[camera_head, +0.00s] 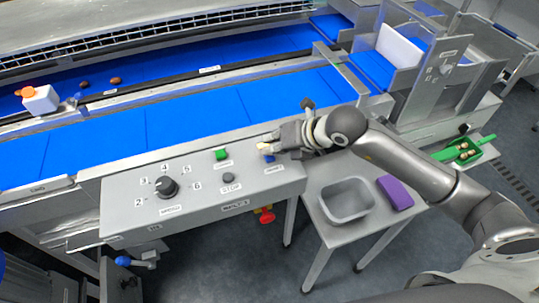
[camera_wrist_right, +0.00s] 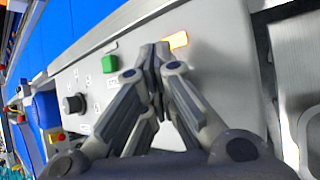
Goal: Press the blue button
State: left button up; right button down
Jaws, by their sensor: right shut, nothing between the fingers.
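The blue button (camera_head: 269,158) is on the sloped grey control panel (camera_head: 215,208), near its right end. It is partly hidden by my right gripper (camera_head: 276,146), whose closed fingertips are right over or at it. I cannot tell whether they touch it. In the right wrist view the shut, empty fingers (camera_wrist_right: 154,50) point at the panel and the blue button is hidden behind them. A green button (camera_head: 222,154) is to the left, also seen in the wrist view (camera_wrist_right: 110,64). My left gripper is not in view.
An orange-lit rectangle (camera_wrist_right: 177,40) is beside the fingertips. The panel also has a dark stop button (camera_head: 229,177) and a speed knob (camera_head: 166,187). Blue conveyor belts (camera_head: 190,122) run behind. A grey bin (camera_head: 346,200) and purple block (camera_head: 395,193) are on the side table.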

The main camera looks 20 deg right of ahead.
jog(key=shift+f, duration=0.3)
jog(key=shift+r, duration=0.15)
dwell(0.4)
jog(key=shift+r, duration=0.8)
jog(key=shift+p, duration=0.35)
jog(key=shift+r+p, duration=1.5)
jog(key=shift+r, duration=1.05)
jog(key=shift+a, duration=0.1)
